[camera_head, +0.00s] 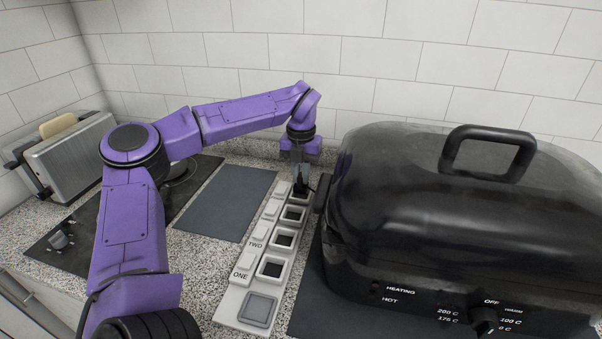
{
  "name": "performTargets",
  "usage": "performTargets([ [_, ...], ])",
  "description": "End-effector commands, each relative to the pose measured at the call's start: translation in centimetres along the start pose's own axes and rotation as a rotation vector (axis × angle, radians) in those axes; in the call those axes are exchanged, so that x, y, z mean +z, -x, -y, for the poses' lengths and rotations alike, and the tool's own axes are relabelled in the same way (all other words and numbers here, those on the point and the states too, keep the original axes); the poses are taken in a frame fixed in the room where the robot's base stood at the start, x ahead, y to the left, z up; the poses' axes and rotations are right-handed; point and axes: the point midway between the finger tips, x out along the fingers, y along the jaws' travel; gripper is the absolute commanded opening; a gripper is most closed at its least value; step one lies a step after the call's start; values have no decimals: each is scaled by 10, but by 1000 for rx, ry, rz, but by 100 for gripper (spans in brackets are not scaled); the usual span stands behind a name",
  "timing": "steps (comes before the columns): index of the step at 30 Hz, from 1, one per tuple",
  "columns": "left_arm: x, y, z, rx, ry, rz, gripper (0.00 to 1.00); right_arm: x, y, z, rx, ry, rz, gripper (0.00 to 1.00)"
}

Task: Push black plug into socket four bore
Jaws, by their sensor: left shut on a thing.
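A white socket strip (236,299) runs away from me along the counter, with a row of square dark bores; the labels ONE and TWO are legible beside the nearer ones. My left gripper (301,168) points down at the strip's far end, shut on a black plug (301,185). The plug is at the fourth bore (302,198), counted from the near end, and covers part of it. I cannot tell how deep the plug sits or whether it is still above the bore. My right gripper is not in view.
A large black roaster (440,220) with a handled lid stands close to the right of the strip. Left are a dark grey mat (226,203), a black cooktop (55,247) and a toaster (75,155) with bread. The tiled wall (330,60) is behind.

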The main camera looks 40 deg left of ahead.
Motion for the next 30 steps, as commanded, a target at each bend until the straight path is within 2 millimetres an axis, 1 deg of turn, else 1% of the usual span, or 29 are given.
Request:
performTargets([
  [30,0,-24,0,0,0,0,0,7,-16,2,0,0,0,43],
])
